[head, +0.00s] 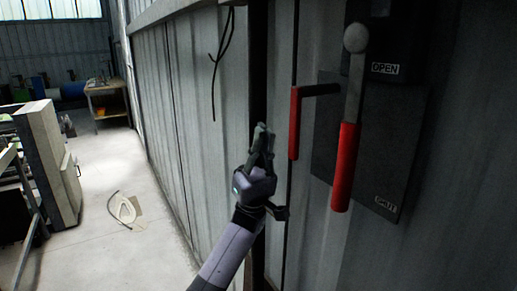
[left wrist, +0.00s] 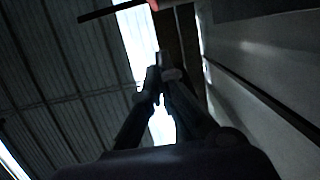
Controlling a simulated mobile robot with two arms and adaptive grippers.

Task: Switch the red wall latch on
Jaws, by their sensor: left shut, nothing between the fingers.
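A dark wall plate (head: 385,130) carries a long lever with a round metal knob on top and a red grip (head: 343,168) hanging down, between the labels OPEN above and SHUT below. Left of it hangs a second red handle (head: 295,125), joined to a black arm at its top. I cannot tell which one is the latch. My left gripper (head: 264,130) is shut and empty, pointing up, just left of the second red handle in the picture. In the left wrist view its fingers (left wrist: 159,78) point towards a small red piece (left wrist: 153,4) at the top edge. My right gripper is not in view.
A corrugated metal wall (head: 180,110) runs along the left of the plate, with a dangling black cable (head: 214,75). A pale floor aisle (head: 120,180) is mostly clear, with a whitish object (head: 127,210) lying on it. A machine cabinet (head: 48,160) stands at left, a workbench (head: 105,100) further back.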

